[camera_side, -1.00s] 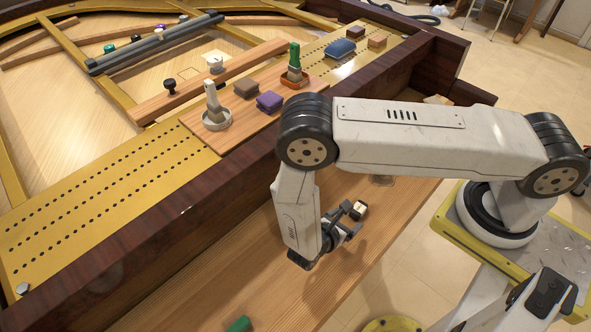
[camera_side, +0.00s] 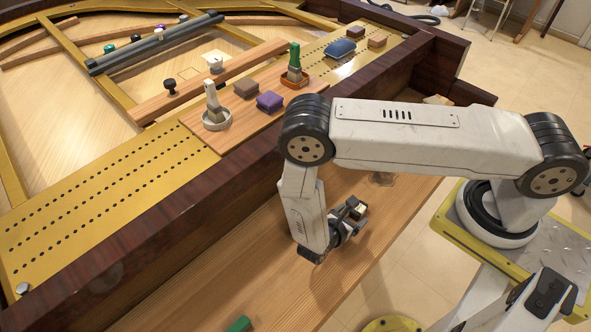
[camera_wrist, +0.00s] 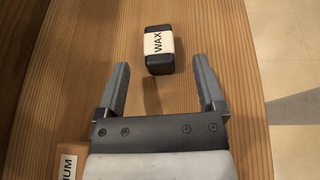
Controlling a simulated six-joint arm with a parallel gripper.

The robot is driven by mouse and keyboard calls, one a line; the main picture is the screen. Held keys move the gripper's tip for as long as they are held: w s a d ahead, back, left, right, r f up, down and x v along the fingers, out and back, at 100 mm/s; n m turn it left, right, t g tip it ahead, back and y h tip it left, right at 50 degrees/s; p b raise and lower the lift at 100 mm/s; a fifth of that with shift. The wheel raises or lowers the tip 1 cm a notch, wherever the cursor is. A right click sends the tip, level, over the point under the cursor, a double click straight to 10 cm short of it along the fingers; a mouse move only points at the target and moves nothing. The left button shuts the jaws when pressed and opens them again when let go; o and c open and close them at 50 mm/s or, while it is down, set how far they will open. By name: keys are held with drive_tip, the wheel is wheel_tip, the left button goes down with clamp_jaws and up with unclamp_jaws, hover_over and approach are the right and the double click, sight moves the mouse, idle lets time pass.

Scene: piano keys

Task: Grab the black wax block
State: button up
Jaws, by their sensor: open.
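The black wax block (camera_wrist: 159,65) lies on the wooden shelf (camera_wrist: 70,50) in the wrist view, with a white label reading "WAX" around its middle. My gripper (camera_wrist: 160,75) is open, with its two grey fingers apart. The block is just beyond the fingertips, roughly centred between them, and not touched. In the side view, my gripper (camera_side: 355,212) is low over the wooden shelf (camera_side: 215,270), and the block is mostly hidden by it.
An orange block with a label ending in "IUM" (camera_wrist: 70,160) is at the lower left in the wrist view, close to my gripper. A green object (camera_side: 239,324) lies near the shelf's front. The dark piano rim (camera_side: 150,240) runs along the shelf. The shelf's right edge (camera_wrist: 262,100) is near.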

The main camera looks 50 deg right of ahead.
sight(357, 209)
drive_tip(key=shift+x, duration=2.3)
drive_tip(key=shift+w, duration=0.1)
clamp_jaws()
